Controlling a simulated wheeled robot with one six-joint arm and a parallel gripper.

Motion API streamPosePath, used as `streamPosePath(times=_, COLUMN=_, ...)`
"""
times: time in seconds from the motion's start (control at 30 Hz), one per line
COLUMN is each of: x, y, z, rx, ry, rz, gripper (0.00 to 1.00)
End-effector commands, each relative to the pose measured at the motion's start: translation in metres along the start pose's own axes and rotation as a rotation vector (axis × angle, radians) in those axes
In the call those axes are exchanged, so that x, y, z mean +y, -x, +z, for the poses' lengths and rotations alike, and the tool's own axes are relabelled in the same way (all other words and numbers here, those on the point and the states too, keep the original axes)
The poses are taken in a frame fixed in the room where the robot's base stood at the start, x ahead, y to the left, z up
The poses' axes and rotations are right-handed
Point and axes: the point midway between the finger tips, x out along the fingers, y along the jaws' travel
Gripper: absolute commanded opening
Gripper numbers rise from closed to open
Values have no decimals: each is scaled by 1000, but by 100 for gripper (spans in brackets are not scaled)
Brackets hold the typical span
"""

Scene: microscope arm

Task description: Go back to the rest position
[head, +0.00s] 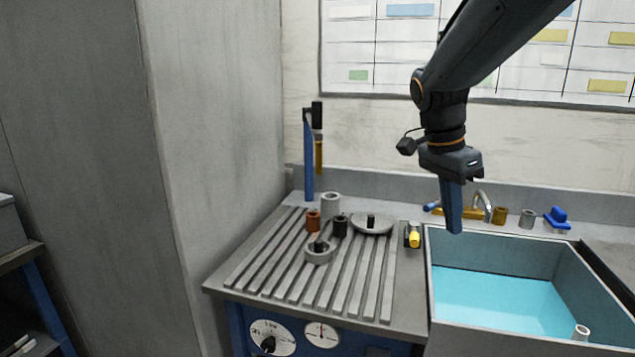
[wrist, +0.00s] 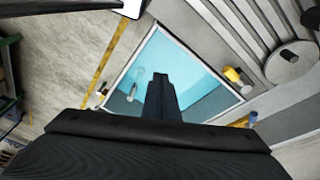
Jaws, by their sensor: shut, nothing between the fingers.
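My gripper (head: 452,222) hangs from my dark arm above the back left corner of the sink in the head view. Its blue fingers point down and are shut, with nothing held. In the wrist view my gripper (wrist: 160,85) shows as dark closed fingers over the blue-floored sink. The sink (head: 500,290) lies below and to the right of the fingers in the head view. The fingers appear clear of the faucet (head: 484,203) behind them, though the exact gap cannot be told.
The ribbed drainboard (head: 345,270) left of the sink holds several small parts, including a round plate (head: 372,224) and a grey ring (head: 318,254). A yellow-tipped item (head: 413,238) lies by the sink edge. A blue post (head: 308,160) stands behind. A wall chart (head: 520,50) hangs behind my arm.

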Motion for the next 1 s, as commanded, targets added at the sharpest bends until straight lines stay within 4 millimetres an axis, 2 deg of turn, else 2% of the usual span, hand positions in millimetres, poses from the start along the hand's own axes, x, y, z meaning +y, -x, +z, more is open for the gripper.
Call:
streamPosePath(times=0.17, x=9, y=-33, z=29, rx=-45, ry=258, rz=-57, gripper=0)
streamPosePath(times=0.4, x=36, y=-90, z=80, rx=-70, ry=750, rz=-202, gripper=0)
streamPosePath(times=0.6, x=59, y=-122, z=108, rx=-34, ry=1054, rz=-297, gripper=0)
streamPosePath(times=0.83, x=85, y=-146, z=129, rx=31, ry=1307, rz=-366, gripper=0)
streamPosePath(times=1.0, x=86, y=-176, z=138, rx=-18, ry=1315, rz=-330, gripper=0)
